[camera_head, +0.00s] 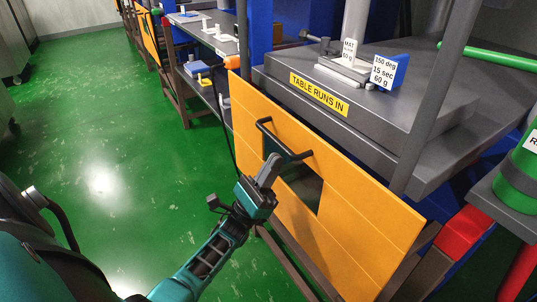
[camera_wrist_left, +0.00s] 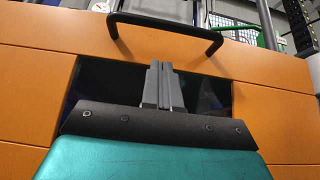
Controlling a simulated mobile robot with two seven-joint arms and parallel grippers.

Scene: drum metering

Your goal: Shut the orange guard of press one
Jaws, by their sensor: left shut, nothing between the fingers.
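The orange guard (camera_head: 345,222) is a flat panel low on the front of the press, below its grey table, so the space above the table is uncovered. It has a dark window (camera_head: 303,183) and a black bar handle (camera_head: 285,141) above it. My left gripper (camera_head: 272,162) is shut and empty, fingers pointing at the guard just below the handle. In the left wrist view, the fingertips (camera_wrist_left: 161,66) stand in front of the window, below the handle (camera_wrist_left: 165,22); I cannot tell whether they touch the guard. My right gripper is out of view.
A yellow "TABLE RUNS IN" label (camera_head: 319,94) is on the press table edge. A green drum (camera_head: 520,180) is at the right edge. Green floor (camera_head: 110,150) is clear on the left.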

